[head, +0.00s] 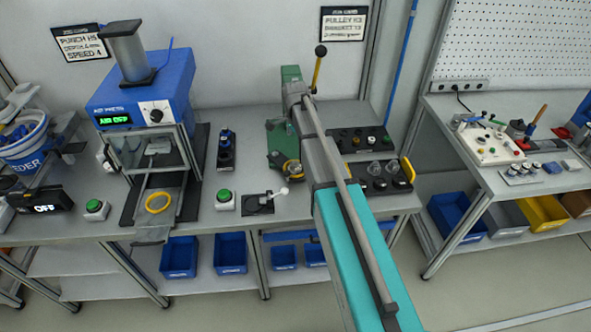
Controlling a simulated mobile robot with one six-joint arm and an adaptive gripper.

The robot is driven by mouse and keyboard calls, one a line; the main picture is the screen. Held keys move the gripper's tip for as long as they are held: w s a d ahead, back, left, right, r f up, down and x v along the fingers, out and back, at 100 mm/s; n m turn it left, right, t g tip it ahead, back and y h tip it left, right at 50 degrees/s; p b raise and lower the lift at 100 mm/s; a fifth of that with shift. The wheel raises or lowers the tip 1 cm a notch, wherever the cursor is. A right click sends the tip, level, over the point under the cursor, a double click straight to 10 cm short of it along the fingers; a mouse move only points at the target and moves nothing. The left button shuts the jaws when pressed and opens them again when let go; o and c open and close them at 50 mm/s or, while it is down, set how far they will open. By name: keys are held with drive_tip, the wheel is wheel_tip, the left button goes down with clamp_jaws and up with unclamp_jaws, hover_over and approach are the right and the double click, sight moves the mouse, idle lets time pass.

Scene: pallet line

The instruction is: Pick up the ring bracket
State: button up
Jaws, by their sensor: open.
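A yellow ring (158,202) lies on the grey slide plate in front of the blue air press (145,85). It looks like a ring-shaped part, but I cannot tell whether it is the ring bracket. A small yellowish round part (291,167) shows at the foot of the green hand press (281,140), partly hidden by my arm. My teal and grey arm reaches from the lower right up over the bench to the green press. I cannot make out my gripper's fingers; the arm hides that area.
Green push buttons (225,196) and a small white-knobbed lever (283,191) stand along the bench front. A blue feeder bowl (22,135) is at the left. Black trays (380,175) lie right of my arm. A second bench (480,165) stands beyond a floor gap at the right.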

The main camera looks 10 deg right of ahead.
sight(295, 163)
drive_tip(key=shift+f+b, duration=3.7)
drive_tip(key=shift+f, duration=0.25)
drive_tip(key=shift+f, duration=0.1)
drive_tip(key=shift+w+f+b, duration=0.15)
drive_tip(key=shift+f+b, duration=2.35)
drive_tip(key=shift+b, duration=0.1)
drive_tip(key=c, duration=1.3)
drive_tip(key=shift+r, duration=0.15)
